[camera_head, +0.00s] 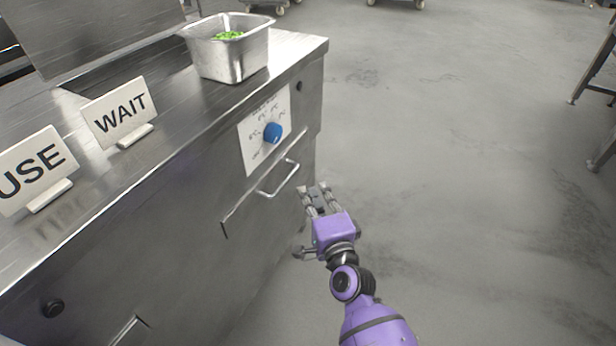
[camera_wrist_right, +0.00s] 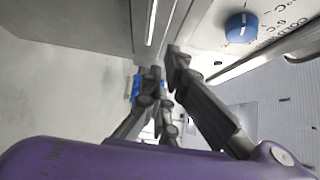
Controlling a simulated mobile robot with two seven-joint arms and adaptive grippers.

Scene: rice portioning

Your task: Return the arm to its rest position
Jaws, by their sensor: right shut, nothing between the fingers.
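My right gripper (camera_head: 318,192) shows in the head view at the lower middle, at the end of my purple arm. It is beside the front of the steel counter, near the drawer handle (camera_head: 278,178). Its fingers also show in the right wrist view (camera_wrist_right: 165,65), close together with nothing between them. My left gripper is not in the head view.
The steel counter (camera_head: 180,165) fills the left side, with a blue knob (camera_head: 272,132) on its front. A steel pan (camera_head: 238,60) with green food, a WAIT sign (camera_head: 119,110) and a USE sign (camera_head: 35,168) stand on top. Open grey floor (camera_head: 460,190) lies to the right.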

